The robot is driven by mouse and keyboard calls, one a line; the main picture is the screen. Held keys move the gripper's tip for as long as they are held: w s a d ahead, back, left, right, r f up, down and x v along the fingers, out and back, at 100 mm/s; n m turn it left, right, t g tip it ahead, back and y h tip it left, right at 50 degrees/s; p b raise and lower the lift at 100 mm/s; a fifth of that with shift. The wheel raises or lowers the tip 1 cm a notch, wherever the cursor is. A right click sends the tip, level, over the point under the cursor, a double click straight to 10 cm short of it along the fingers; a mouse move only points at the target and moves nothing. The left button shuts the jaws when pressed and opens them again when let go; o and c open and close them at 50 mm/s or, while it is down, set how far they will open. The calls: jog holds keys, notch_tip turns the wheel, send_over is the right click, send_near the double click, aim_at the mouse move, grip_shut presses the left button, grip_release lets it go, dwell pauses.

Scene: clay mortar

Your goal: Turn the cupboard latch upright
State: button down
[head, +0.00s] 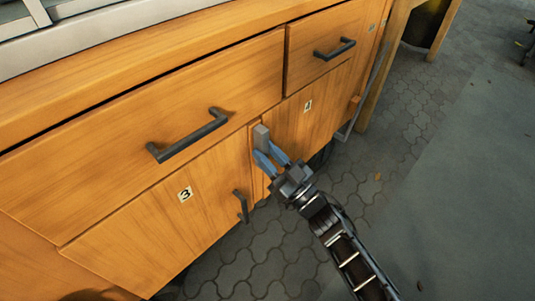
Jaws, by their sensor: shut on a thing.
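My arm reaches in from the lower right.
Dark bar handles sit on the wide drawer (188,136), the small drawer (335,49) and door 3 (241,206). The door handle is just left of my gripper. Paved floor (395,140) lies open to the right.

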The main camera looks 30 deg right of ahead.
dwell(0.4)
jog(key=c, duration=0.9)
grip_release()
jog(key=shift+s, duration=0.1)
jog(key=shift+p+v, duration=0.55)
jog(key=shift+v, duration=3.3)
